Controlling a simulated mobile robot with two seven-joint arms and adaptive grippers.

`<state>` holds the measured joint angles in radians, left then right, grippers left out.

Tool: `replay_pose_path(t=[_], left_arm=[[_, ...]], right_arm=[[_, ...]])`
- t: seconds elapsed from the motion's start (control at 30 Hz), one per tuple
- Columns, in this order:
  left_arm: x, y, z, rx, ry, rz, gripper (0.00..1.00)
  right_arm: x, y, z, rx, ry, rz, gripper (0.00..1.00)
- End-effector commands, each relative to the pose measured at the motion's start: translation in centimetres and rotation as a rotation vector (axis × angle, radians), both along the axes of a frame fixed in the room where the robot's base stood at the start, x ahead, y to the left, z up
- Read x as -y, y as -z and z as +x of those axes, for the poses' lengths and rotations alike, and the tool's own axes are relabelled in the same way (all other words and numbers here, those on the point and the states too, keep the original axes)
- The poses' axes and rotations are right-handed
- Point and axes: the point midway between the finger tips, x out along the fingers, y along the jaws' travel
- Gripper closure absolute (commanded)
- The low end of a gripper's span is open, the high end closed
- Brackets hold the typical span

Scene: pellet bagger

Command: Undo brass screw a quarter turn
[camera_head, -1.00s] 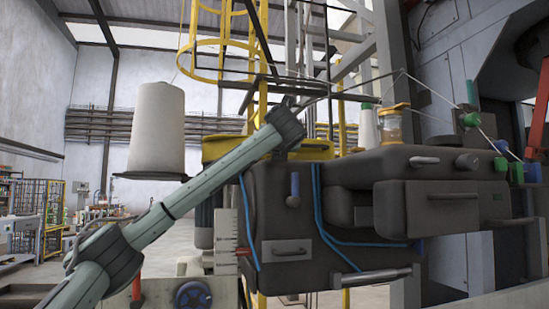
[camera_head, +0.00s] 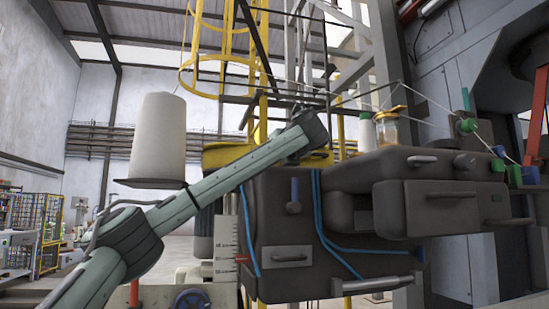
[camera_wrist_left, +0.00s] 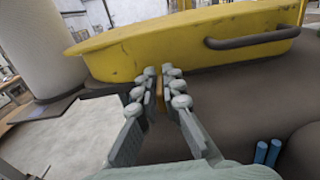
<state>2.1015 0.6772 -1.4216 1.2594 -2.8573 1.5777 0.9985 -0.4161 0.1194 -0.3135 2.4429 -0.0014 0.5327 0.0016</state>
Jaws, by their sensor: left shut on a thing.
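In the left wrist view my left gripper (camera_wrist_left: 161,82) is shut on a narrow brass-coloured piece, the brass screw (camera_wrist_left: 160,96), below the front edge of a yellow cover (camera_wrist_left: 190,48). Only a thin strip of the screw shows between the fingers, so its slot or angle cannot be told. In the head view my left arm reaches in from the lower left to the top of the dark sewing machine (camera_head: 285,222). Its fingers and the screw are hidden there behind my wrist. My right gripper is in neither view.
A white thread cone (camera_head: 158,140) stands on a plate left of the machine, close above my forearm. A dark handle (camera_wrist_left: 252,38) sits on the cover. Blue tubes (camera_head: 325,225) run down the machine's front. A yellow caged ladder (camera_head: 222,45) stands behind.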

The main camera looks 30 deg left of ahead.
Motion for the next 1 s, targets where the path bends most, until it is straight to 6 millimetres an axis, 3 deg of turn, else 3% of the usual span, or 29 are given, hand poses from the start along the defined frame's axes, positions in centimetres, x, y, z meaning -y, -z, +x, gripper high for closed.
replay_pose_path(t=[0.2, 0.23, 0.4, 0.73, 1.0], left_arm=[[-0.1, 0.4, 0.0, -0.007, -0.003, -0.004, 1.00], [-0.1, 0.4, 0.0, -0.007, -0.003, -0.004, 0.89], [-0.1, 0.2, 0.0, -0.005, -0.002, -0.003, 0.72], [0.3, 0.1, -0.2, -0.001, 0.001, -0.001, 0.72], [4.0, 0.0, -3.2, 0.001, 0.004, 0.001, 0.72]], right_arm=[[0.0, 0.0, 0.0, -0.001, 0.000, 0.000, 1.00], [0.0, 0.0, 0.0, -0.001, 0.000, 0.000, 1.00], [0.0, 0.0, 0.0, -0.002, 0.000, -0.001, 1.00], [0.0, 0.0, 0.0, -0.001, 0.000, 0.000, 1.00], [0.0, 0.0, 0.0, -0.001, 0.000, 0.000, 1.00]])
